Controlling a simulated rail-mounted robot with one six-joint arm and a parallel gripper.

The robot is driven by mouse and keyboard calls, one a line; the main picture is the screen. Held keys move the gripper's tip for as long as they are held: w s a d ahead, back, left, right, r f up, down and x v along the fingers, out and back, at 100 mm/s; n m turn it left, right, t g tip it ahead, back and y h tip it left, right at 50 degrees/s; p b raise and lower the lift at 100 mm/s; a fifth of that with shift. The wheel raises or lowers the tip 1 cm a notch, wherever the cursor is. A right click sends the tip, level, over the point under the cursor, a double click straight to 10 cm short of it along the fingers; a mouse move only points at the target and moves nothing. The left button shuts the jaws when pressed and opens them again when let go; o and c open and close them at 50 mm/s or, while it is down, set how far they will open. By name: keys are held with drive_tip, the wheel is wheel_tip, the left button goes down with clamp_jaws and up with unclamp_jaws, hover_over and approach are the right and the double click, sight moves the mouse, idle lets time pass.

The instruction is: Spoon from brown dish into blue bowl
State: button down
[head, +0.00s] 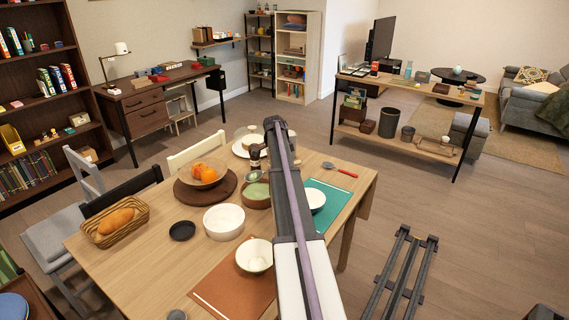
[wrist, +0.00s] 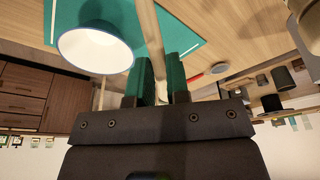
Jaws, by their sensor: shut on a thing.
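My gripper (wrist: 160,64) is shut on a wooden spoon (wrist: 152,28), whose pale handle runs between the two teal-faced fingers in the wrist view. The spoon's far end is out of frame there. The blue bowl (wrist: 96,48), white inside with a blue rim, stands on the teal mat beside the fingers, to their left in that view. In the head view this bowl (head: 317,201) sits just right of my arm. The brown dish (head: 256,201), green inside, stands left of my arm. My arm hides the fingers and spoon in the head view.
A green-rimmed bowl (head: 254,256) stands on the brown mat (head: 225,282). A white bowl (head: 224,223), a bread basket (head: 115,221) and a fruit bowl (head: 203,173) stand farther left. A red-handled spoon (head: 340,169) lies near the table's right end.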

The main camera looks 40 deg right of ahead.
idle(0.3)
drive_tip(key=s+d+r+p, duration=0.1)
drive_tip(key=s+d, duration=0.3)
drive_tip(key=s, duration=0.6)
drive_tip(key=s+d+r+m+p, duration=0.1)
drive_tip(key=s+d, duration=0.4)
drive_tip(key=s, duration=0.5)
drive_tip(key=shift+s+d, duration=0.2)
drive_tip(key=shift+s, duration=0.05)
drive_tip(key=w+a+r+g+h+b, duration=0.5)
drive_tip(key=a+g+h, duration=0.15)
drive_tip(key=h, duration=0.25)
drive_tip(key=s+d+f+t+y+p, duration=0.5)
drive_tip(key=d+t+y, duration=0.1)
drive_tip(key=y, duration=0.3)
drive_tip(key=shift+d, duration=0.3)
